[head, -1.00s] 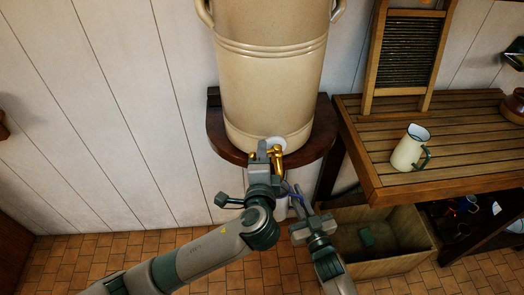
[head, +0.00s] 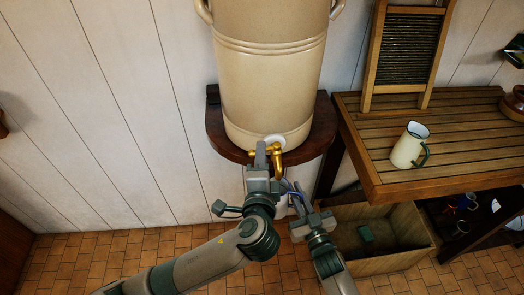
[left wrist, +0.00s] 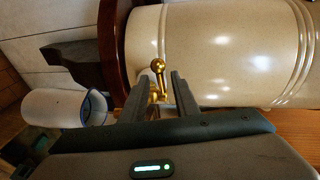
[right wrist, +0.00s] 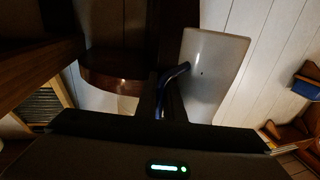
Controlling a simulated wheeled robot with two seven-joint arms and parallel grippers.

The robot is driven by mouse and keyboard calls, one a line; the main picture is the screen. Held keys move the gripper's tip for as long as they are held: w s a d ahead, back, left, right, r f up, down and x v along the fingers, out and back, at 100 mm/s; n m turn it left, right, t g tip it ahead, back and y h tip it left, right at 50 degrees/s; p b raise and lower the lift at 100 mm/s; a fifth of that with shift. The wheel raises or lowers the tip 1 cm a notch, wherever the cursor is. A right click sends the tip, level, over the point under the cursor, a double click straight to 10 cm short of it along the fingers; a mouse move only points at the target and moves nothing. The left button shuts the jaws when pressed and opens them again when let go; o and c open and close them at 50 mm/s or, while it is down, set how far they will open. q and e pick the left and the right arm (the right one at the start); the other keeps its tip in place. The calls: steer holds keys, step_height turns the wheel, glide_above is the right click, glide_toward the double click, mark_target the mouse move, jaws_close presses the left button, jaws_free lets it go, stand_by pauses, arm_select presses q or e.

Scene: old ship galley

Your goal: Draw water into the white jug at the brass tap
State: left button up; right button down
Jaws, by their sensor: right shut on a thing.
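A brass tap (head: 279,162) sticks out low on the front of a large cream stoneware crock (head: 270,70). My left gripper (head: 265,152) is at the tap. In the left wrist view its fingers (left wrist: 158,95) stand apart, with the ball-ended brass lever (left wrist: 158,70) between them. My right gripper (head: 289,190) is lower, below the tap, shut on the blue handle (right wrist: 173,82) of the white jug. The white jug (right wrist: 212,75) is mostly hidden behind the grippers in the head view. In the left wrist view the white jug (left wrist: 58,107) shows its blue rim.
The crock stands on a dark wooden wall shelf (head: 217,130). A slatted wooden table (head: 460,150) on the right carries a cream jug with a green handle (head: 407,146) and a washboard (head: 405,50). A wooden crate (head: 385,262) and several mugs are below.

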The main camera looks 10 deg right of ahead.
arm_select(q)
steer(key=v, duration=0.9)
steer(key=shift+s+d, duration=0.2)
steer(key=shift+d, duration=0.05)
stand_by(0.4)
steer(key=shift+a, duration=0.2)
steer(key=shift+w+a, duration=0.1)
stand_by(0.3)
steer(key=shift+w, duration=0.1)
steer(key=x, duration=1.2)
steer(key=shift+r, duration=0.1)
jaws_close()
